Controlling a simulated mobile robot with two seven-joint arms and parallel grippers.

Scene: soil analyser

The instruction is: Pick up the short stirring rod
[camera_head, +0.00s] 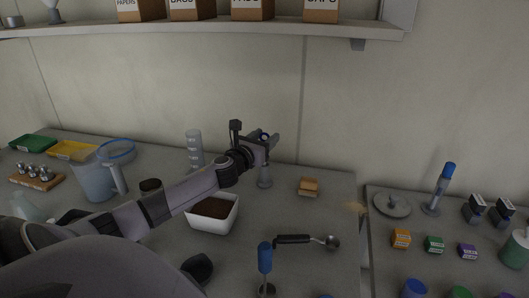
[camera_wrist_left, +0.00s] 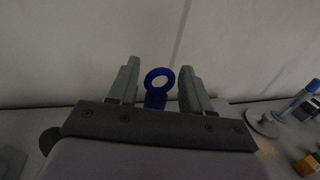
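My left gripper (camera_head: 264,137) is high over the back of the left table, above a small grey-white stand or vessel (camera_head: 265,181). In the left wrist view, a blue ring-topped piece (camera_wrist_left: 157,87) shows between the two spread fingers (camera_wrist_left: 156,85), with a gap on each side. I cannot tell whether it lies between the fingertips or beyond them, or whether it is the short stirring rod. The gripper is open and touches nothing that I can see. A blue-handled tool (camera_head: 265,257) stands upright near the front of this table. My right gripper is not in view.
A white tub of dark soil (camera_head: 213,214), a clear cylinder (camera_head: 194,148), a jug (camera_head: 96,180) and a black-handled scoop (camera_head: 308,241) surround the arm. An orange-brown block (camera_head: 308,187) lies to the right. A shelf (camera_head: 200,27) hangs above; a gap separates the right-hand table.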

